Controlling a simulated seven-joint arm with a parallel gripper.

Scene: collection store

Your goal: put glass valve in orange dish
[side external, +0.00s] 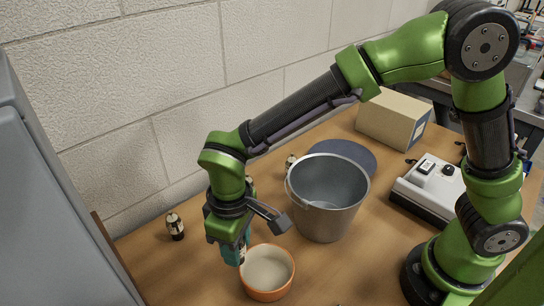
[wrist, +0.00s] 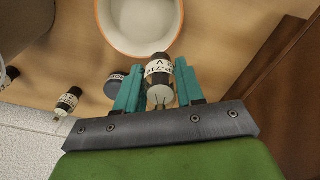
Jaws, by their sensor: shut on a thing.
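My gripper (wrist: 158,88) is shut on a glass valve (wrist: 160,70), a small tube with a dark base, a white lettered band and a clear end with pins. The valve sits between the teal fingers in the wrist view. In the side view my gripper (side external: 238,256) points down at the left rim of the orange dish (side external: 267,294); the valve is mostly hidden there. The dish is round, orange outside and cream inside. It also shows at the top of the wrist view (wrist: 177,40), just beyond the fingertips. No valve shows in the visible part of its inside.
A metal bucket (side external: 327,205) stands close behind the dish. Other small valves stand at the left (side external: 176,227) and behind the bucket (side external: 291,162). A blue round plate (side external: 345,153), a cardboard box (side external: 393,119) and a white device (side external: 428,188) lie farther back. A grey cabinet (side external: 45,210) bounds the left.

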